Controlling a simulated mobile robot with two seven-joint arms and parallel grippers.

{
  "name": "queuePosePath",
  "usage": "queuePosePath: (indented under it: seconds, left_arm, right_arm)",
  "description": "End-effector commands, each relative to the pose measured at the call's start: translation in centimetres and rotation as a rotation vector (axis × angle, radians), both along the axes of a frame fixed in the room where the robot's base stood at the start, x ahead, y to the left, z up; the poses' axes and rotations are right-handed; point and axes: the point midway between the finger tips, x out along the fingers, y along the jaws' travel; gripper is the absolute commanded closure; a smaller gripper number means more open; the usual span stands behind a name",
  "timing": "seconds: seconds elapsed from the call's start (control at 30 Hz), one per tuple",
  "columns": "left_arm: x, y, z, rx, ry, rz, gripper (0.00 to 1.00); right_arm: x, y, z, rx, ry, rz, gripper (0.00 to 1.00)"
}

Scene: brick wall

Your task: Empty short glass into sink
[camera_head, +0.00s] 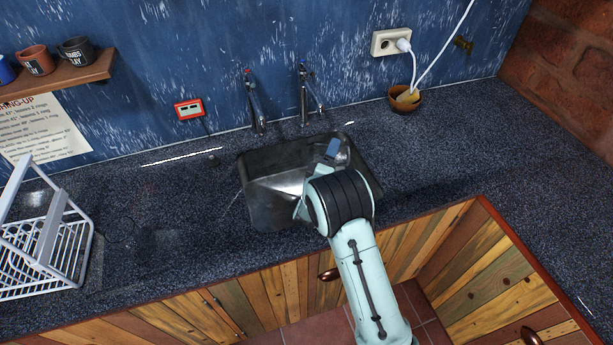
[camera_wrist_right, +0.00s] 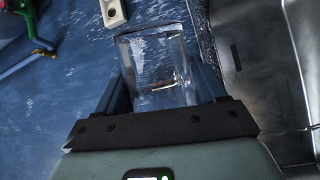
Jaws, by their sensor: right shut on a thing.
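The short glass (camera_wrist_right: 158,62) is clear and sits between the two fingers of my right gripper (camera_wrist_right: 165,95) in the right wrist view. The gripper is shut on it. In the head view my right gripper (camera_head: 333,152) is over the right part of the metal sink (camera_head: 262,172), with the arm coming from below. The glass is hard to make out there. The sink also shows at the right of the wrist view (camera_wrist_right: 255,75). I cannot tell whether liquid is in the glass. My left gripper is not in view.
Two taps (camera_head: 255,103) (camera_head: 306,95) stand behind the sink. A white dish rack (camera_head: 45,240) is on the counter at left. A small bowl (camera_head: 405,98) sits below the wall socket (camera_head: 391,42) at back right. The counter (camera_head: 165,190) between rack and sink is clear.

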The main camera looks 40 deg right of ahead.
Motion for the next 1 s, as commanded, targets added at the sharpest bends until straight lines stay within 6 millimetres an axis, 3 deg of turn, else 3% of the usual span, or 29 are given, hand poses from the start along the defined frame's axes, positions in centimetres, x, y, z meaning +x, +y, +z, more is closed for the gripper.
queuePosePath:
  seconds: [1.0]
  left_arm:
    - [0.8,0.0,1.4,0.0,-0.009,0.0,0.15]
  right_arm:
    - [0.0,0.0,1.1,-0.105,0.066,-0.001,0.7]
